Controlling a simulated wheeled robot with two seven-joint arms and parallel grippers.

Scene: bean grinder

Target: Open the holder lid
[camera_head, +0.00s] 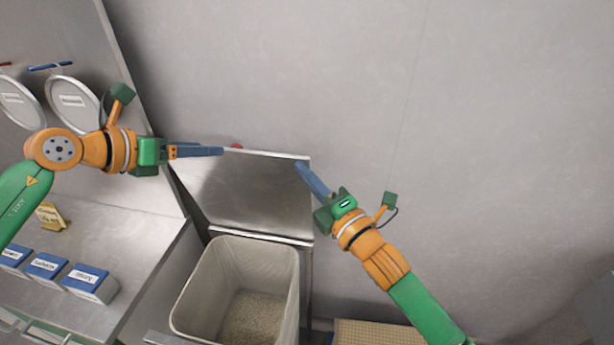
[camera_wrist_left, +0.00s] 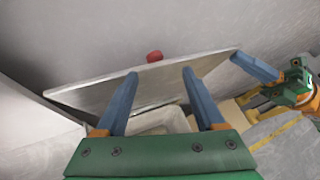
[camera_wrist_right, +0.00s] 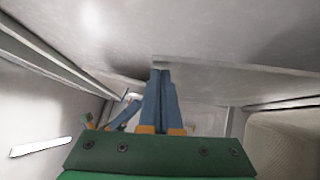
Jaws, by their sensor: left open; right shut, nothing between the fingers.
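The holder lid (camera_head: 245,190) is a flat metal panel, tilted up and open against the wall side behind the bin. I cannot tell whether either gripper touches the lid.
Below the lid, an open pale bin (camera_head: 190,300) holds beans or grains (camera_head: 252,318). A metal counter (camera_head: 150,235) at left carries several blue-topped boxes (camera_head: 92,283) and a yellow holder (camera_head: 50,216). Round lids (camera_head: 74,100) hang on the left panel. The wall at right is bare.

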